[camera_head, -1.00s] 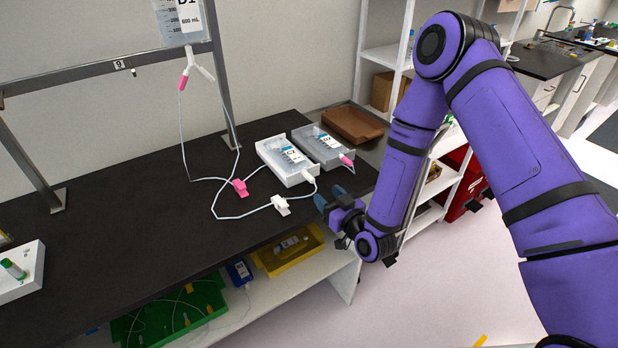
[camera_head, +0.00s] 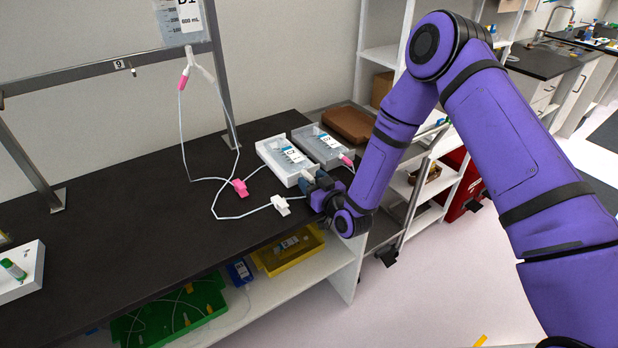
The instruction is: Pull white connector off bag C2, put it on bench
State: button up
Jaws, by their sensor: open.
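Bag C2 (camera_head: 282,153) lies in a white tray on the black bench (camera_head: 130,235). Its white connector at the tray's front right corner is now mostly hidden behind my gripper. My gripper (camera_head: 310,184) is open at that corner, with its fingertips around or beside the connector; I cannot tell which. A thin tube runs left from there to a white clamp (camera_head: 281,205) lying on the bench. A pink clamp (camera_head: 239,187) lies on the other tube, further left.
A grey tray (camera_head: 318,142) with another bag and a pink connector (camera_head: 346,160) stands right beside. A brown tray (camera_head: 349,124) is behind it. A hanging bag (camera_head: 183,22) feeds the tubes. The bench's left middle is clear.

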aim_at(313, 181)
grip_shut()
jog(key=shift+s+d, duration=0.15)
jog(key=shift+s, duration=0.05)
jog(key=shift+s+d, duration=0.15)
jog(key=shift+s, duration=0.1)
jog(key=shift+s+d, duration=0.1)
jog(key=shift+s, duration=0.05)
jog(key=shift+v, duration=0.95)
jog(key=shift+s+d, duration=0.1)
jog(key=shift+s, duration=0.05)
dwell(0.5)
jog(key=shift+f, duration=0.5)
